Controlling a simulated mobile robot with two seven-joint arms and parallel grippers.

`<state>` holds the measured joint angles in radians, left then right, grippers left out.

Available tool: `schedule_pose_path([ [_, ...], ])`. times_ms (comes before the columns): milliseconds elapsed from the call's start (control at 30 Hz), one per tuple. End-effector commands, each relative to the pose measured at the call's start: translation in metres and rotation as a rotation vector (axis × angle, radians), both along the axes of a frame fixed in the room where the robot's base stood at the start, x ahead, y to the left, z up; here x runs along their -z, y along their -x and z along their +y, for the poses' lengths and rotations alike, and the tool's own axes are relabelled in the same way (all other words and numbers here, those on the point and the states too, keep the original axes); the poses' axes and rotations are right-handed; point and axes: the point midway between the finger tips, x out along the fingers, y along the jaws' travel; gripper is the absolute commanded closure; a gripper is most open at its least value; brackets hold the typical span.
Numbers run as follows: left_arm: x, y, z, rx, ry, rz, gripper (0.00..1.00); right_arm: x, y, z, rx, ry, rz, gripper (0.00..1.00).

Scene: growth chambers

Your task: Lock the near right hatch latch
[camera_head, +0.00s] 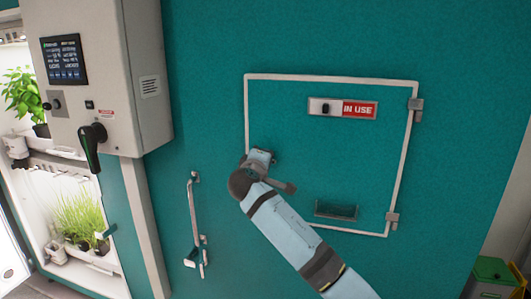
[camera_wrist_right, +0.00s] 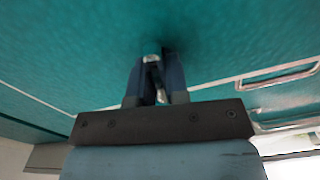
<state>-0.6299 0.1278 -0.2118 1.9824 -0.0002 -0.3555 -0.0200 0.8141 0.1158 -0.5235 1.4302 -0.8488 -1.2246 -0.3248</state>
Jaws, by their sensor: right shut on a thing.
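The hatch (camera_head: 335,155) is a teal panel with a pale rim, set flush in the teal wall, and looks closed. An "IN USE" sign (camera_head: 343,108) with a small dark knob is on its upper part. My right gripper (camera_head: 260,158) is at the hatch's left edge. In the right wrist view its two dark fingers (camera_wrist_right: 155,82) are shut on a small metal latch (camera_wrist_right: 152,60) against the teal surface. The gripper hides most of the latch, so I cannot tell whether it is locked. My left gripper is not in view.
A recessed pull (camera_head: 336,210) is low on the hatch, with hinges (camera_head: 416,104) on its right edge. A vertical metal door handle (camera_head: 194,222) stands out left of my arm. A control box (camera_head: 100,75) with a black lever (camera_head: 91,145) juts out at left.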

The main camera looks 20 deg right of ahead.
Motion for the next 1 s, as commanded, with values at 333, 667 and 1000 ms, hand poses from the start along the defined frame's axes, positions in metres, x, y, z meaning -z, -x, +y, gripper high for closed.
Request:
schedule_pose_path([
  [333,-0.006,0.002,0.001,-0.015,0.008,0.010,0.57,0.001,0.000,0.000,-0.001,0.153,0.103,1.00],
  [667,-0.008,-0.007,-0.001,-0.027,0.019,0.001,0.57,0.001,0.000,0.000,-0.001,0.196,0.133,1.00],
  [1000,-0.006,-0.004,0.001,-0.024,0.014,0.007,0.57,0.002,0.000,0.000,-0.001,0.199,0.133,1.00],
])
